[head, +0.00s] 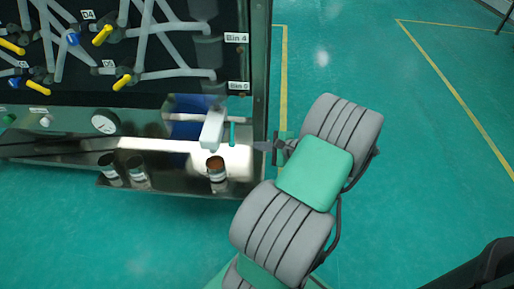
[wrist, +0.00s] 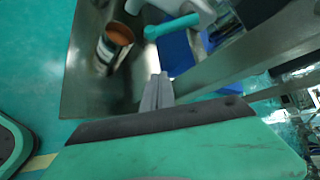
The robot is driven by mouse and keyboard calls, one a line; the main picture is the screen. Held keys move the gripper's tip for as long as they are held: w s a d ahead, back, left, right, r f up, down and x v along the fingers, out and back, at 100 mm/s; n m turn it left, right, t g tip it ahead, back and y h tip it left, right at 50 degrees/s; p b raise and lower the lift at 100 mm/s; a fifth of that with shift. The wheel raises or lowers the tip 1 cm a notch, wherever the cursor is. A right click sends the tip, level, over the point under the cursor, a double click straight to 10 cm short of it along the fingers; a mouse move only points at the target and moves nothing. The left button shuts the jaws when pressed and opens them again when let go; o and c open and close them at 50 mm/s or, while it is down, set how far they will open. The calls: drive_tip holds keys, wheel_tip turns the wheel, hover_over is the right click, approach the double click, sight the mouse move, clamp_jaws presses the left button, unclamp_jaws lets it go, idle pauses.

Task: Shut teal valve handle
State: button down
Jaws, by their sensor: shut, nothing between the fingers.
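The teal valve handle (head: 232,134) is a short bar at the right side of a white pipe outlet (head: 213,129), above the metal shelf. In the wrist view the teal handle (wrist: 172,26) sticks out from the white outlet (wrist: 185,6), just beyond the fingertips. My gripper (head: 259,146) is to the right of the handle, near the machine's right frame post. In the wrist view its fingers (wrist: 158,84) are together and empty, pointing toward the handle with a small gap.
A jar with brown contents (head: 217,175) stands on the metal shelf (head: 180,183) near the handle; two more jars (head: 138,172) stand left. A blue bin (head: 188,122) is behind the outlet. A frame post (head: 262,75) rises close by. The floor right is clear.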

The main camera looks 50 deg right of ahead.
drive_tip(key=w+a+b, duration=0.2)
drive_tip(key=w+a, duration=0.1)
drive_tip(key=w, duration=0.3)
drive_tip(key=shift+a+f+b, duration=0.3)
drive_tip(key=shift+f+b, duration=0.1)
drive_tip(key=shift+f, duration=0.05)
drive_tip(key=shift+s+r+p, duration=0.1)
drive_tip(key=shift+r+p, duration=0.15)
drive_tip(key=shift+p, duration=0.25)
